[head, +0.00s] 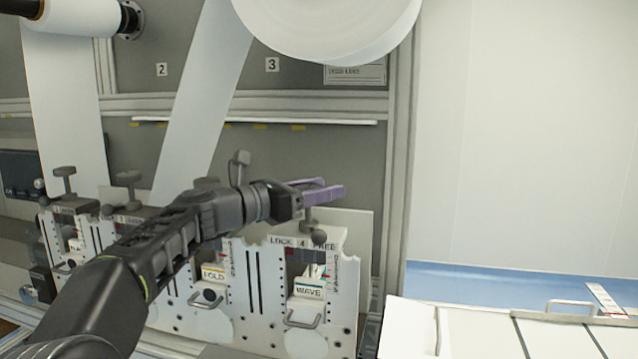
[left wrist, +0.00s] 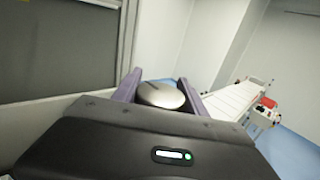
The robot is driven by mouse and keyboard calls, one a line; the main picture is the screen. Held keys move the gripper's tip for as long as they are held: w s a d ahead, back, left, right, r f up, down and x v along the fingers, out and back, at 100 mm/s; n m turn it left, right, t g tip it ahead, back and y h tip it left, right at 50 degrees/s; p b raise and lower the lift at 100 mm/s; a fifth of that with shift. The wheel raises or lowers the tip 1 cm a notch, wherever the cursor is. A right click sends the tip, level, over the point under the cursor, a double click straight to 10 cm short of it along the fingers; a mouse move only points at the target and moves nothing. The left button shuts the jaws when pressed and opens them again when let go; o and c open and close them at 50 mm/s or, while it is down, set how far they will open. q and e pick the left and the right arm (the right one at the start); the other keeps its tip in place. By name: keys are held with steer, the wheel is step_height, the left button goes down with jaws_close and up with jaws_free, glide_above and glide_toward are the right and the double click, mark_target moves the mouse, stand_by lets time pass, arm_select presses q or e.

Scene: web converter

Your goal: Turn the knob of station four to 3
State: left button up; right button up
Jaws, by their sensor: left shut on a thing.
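Station four (head: 342,240) is the white panel at the right end of the row, labelled "LOCK 4 FREE". A window in it holds a plate reading "WAVE" (head: 309,288) beside a red and black scale. My left gripper (head: 320,190) reaches in from the left above this panel. Its purple fingers are shut on the knob (left wrist: 161,95) of station four, whose round grey top shows between them in the left wrist view. In the head view the fingers hide most of the knob; the scale's numbers are too small to read. My right gripper is not in view.
Stations to the left carry similar T-shaped knobs (head: 129,178); one plate reads "FOLD" (head: 213,273). White webs (head: 200,100) hang from rolls behind my arm. A white conveyor-like table (head: 470,335) stands at the lower right. The space right of the gripper is open.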

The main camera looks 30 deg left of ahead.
arm_select(q)
steer(key=shift+d+m+h+p, duration=0.1)
steer(key=shift+m+h+p, duration=0.25)
steer(key=shift+h, duration=0.25)
steer(key=shift+g, duration=0.3)
steer(key=o, duration=1.3)
steer(key=shift+o, duration=0.2)
steer(key=shift+s, duration=0.15)
steer(key=b+v, duration=0.1)
steer(key=v, duration=0.6)
steer(key=shift+s+f, duration=0.1)
steer(key=shift+s, duration=0.2)
